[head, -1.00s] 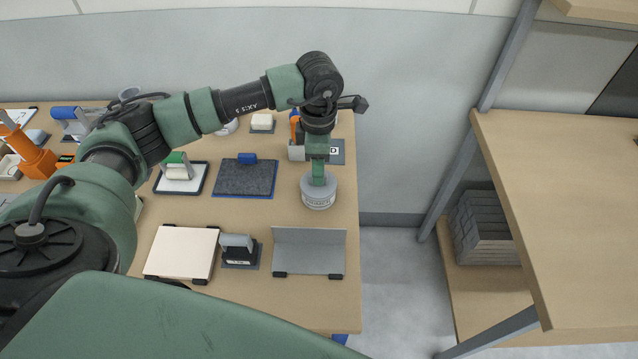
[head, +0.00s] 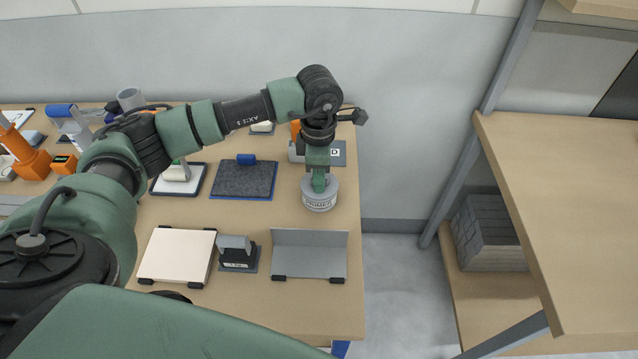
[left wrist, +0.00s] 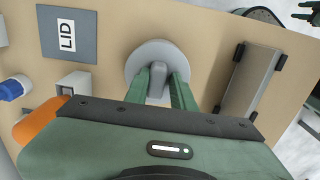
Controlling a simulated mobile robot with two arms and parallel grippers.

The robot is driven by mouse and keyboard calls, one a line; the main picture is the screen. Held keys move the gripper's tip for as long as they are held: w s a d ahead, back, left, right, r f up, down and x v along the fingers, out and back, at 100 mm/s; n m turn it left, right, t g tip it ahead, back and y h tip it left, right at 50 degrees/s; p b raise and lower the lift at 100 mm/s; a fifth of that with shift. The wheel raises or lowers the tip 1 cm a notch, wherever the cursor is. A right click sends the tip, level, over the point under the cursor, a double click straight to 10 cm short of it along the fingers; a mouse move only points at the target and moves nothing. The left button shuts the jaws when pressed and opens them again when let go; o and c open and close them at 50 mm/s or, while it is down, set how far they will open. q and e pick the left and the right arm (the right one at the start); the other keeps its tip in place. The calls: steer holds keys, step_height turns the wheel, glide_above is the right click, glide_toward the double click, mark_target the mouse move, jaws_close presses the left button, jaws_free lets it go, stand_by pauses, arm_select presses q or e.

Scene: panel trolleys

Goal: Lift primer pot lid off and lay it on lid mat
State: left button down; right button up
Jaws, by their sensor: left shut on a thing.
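The primer pot (head: 320,203) is a squat grey tub with a PRIMER label, near the right edge of the bench. Its grey round lid (left wrist: 146,55) appears seated on the pot, with a knob in the middle. My left gripper (head: 319,184) points down over the pot and is shut on the lid's knob; its green fingers (left wrist: 160,88) flank the knob in the left wrist view. The lid mat (head: 340,157) is a flat blue-grey square marked LID, behind the pot and partly hidden by my wrist. It shows fully and bare in the left wrist view (left wrist: 84,42).
A dark grey pad (head: 243,180) with a blue block lies left of the pot. A grey angled plate (head: 309,256) lies in front, beside a small black-and-grey tool (head: 237,252). An orange object (left wrist: 38,120) stands near the mat. A wooden shelf (head: 560,190) is at the right.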

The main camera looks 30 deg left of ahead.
arm_select(q)
steer(key=shift+s+f, duration=0.1)
steer(key=shift+f, duration=0.15)
steer(key=shift+r, duration=0.1)
steer(key=shift+w+r+p, duration=0.2)
steer(key=shift+w+p, duration=0.05)
steer(key=shift+p, duration=0.05)
steer(key=shift+a+r+p, duration=0.1)
steer(key=shift+r+p, duration=0.75)
steer(key=shift+r, duration=0.8)
